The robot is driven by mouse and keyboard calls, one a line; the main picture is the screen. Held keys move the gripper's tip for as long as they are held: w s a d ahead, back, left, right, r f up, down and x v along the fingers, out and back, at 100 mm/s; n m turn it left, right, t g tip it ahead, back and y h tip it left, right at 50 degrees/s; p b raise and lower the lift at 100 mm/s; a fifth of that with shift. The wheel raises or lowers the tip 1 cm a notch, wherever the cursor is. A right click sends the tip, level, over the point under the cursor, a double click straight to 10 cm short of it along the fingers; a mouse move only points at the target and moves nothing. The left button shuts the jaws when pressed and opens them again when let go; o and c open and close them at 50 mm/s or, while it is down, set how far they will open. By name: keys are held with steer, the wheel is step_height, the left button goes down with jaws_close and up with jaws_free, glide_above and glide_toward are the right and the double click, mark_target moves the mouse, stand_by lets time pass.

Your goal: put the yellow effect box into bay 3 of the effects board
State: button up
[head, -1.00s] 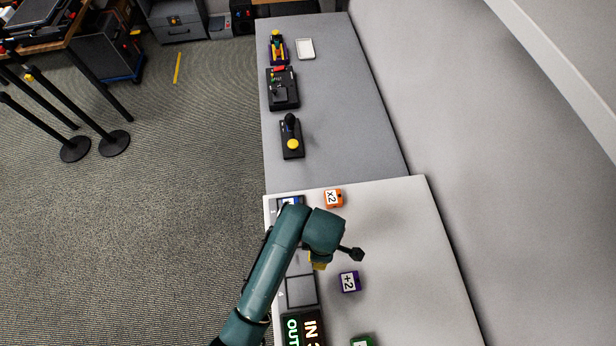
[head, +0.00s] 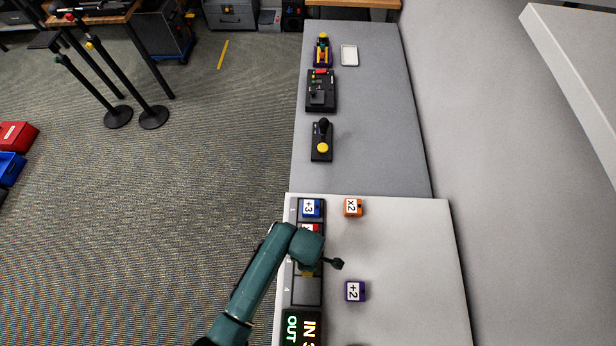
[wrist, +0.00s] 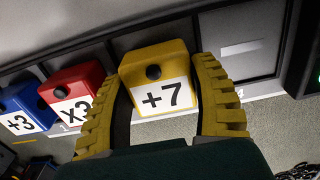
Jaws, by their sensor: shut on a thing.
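The yellow effect box, marked +7 (wrist: 160,72), is between the fingers of my gripper (wrist: 158,78), which is shut on it. In the wrist view the box covers most of bay 3 of the effects board (wrist: 240,50), between the red box in bay 2 and empty bay 4. I cannot tell whether it rests on the bay floor or is held just above it. In the head view only a yellow sliver (head: 308,273) shows under my arm, over the board (head: 308,292).
A blue +3 box (head: 312,208) is in bay 1 and a red x3 box (wrist: 72,90) in bay 2. An orange x2 box (head: 353,207) and a purple +2 box (head: 355,291) stand on the table to the right. A lit IN/OUT display (head: 303,328) adjoins bay 4.

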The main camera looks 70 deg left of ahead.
steer(key=shift+f, duration=0.15)
steer(key=o, duration=1)
steer(key=shift+c, duration=0.2)
step_height(320, 180, up, 12)
steer(key=p, duration=0.1)
